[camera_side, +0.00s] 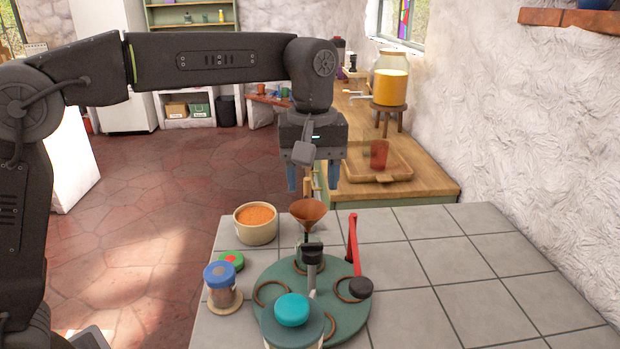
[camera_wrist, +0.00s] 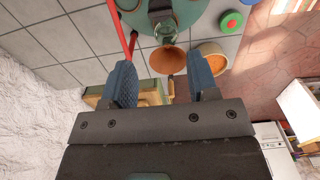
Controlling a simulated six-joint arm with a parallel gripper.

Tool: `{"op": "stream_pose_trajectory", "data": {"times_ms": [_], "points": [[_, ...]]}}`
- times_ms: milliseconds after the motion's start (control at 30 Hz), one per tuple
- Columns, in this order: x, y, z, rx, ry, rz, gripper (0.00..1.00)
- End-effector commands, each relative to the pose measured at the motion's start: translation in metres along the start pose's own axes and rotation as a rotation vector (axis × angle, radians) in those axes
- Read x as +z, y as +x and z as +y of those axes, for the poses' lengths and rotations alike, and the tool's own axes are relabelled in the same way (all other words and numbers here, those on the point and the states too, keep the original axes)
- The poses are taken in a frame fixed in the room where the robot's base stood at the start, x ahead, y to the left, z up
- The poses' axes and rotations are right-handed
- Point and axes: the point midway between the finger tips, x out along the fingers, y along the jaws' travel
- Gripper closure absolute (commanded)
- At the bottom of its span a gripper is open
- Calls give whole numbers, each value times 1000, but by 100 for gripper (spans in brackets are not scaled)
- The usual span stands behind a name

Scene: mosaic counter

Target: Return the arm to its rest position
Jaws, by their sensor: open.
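My gripper (camera_side: 312,178) hangs from the arm above the far edge of the tiled counter (camera_side: 420,222), fingers pointing down. Its two blue fingers are apart with nothing between them. In the wrist view my gripper (camera_wrist: 163,85) also shows open and empty. A copper funnel (camera_side: 308,212) is below and just beyond the fingertips in the picture, apart from them. It also shows in the wrist view (camera_wrist: 168,61).
A green round stand (camera_side: 345,322) with rings, a red lever (camera_side: 353,240) and a teal-lidded jar (camera_side: 291,311) is at the counter's front. The counter's right side is clear.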

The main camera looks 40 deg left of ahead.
Motion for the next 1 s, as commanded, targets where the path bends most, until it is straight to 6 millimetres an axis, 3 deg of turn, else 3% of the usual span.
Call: {"op": "stream_pose_trajectory", "data": {"times_ms": [167, 333, 467, 700, 833, 1000], "points": [[1, -8, -20, 32, 52, 20, 46], [9, -19, -75, 107, 207, 90, 46], [21, -16, -122, 157, 350, 169, 46], [50, 17, -197, 201, 599, 339, 46], [62, 38, -222, 199, 696, 412, 46], [70, 53, -236, 193, 761, 461, 46]]}}
